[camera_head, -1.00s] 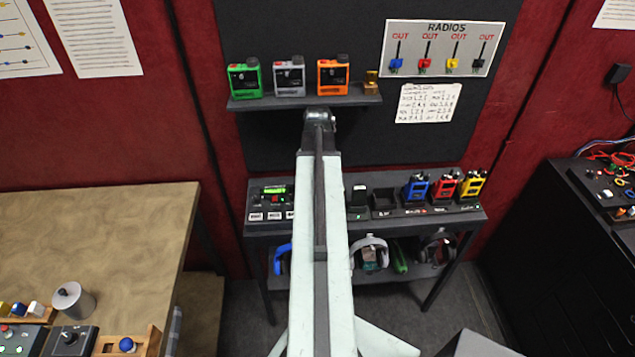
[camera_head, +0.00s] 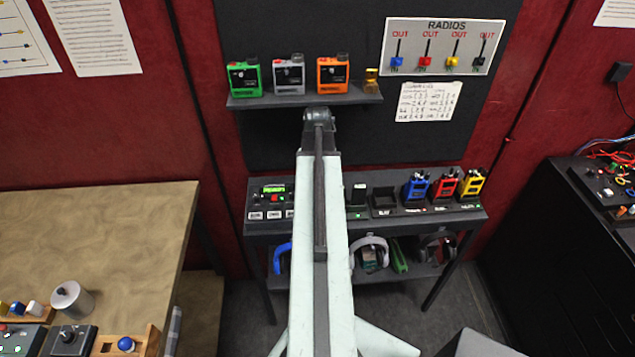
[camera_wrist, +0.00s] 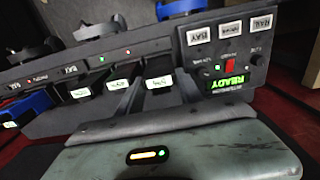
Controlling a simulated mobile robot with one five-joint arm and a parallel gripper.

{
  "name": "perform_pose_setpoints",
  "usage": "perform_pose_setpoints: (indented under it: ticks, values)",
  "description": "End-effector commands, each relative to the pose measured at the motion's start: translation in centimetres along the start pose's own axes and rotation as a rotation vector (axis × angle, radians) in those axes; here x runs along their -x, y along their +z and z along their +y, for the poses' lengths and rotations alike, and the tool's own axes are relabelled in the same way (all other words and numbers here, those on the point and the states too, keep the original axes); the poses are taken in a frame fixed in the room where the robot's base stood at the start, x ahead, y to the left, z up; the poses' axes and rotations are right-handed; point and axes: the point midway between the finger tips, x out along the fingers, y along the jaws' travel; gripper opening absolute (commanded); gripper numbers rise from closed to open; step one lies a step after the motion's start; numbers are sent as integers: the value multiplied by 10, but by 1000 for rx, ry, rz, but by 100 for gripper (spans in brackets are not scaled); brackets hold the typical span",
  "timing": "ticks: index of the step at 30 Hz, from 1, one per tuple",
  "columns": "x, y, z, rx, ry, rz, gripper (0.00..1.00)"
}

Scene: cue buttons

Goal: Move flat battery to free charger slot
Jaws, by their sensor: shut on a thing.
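In the wrist view, my gripper (camera_wrist: 152,98) is shut on a black battery with a pale label (camera_wrist: 158,70), low at the charger row. Whether the battery is seated in a slot or just above one I cannot tell. Another black battery with a label (camera_wrist: 118,76) stands beside it. In the head view, the charger row shows a black battery (camera_head: 356,193) just right of my arm and an empty-looking bay (camera_head: 384,205) next to it. My arm hides my gripper and part of the charger there.
Blue (camera_head: 416,188), red (camera_head: 444,187) and yellow (camera_head: 472,186) radios stand to the right. Green, grey and orange devices sit on the shelf (camera_head: 305,102) above. Headsets hang below the charger table (camera_head: 262,229).

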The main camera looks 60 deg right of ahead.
Motion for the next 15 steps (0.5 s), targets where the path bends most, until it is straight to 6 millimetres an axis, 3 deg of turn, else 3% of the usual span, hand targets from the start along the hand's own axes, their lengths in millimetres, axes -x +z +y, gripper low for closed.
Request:
perform_pose_setpoints:
  ticks: [15]
  values:
    - [-12,0,0,0,0,0,0]
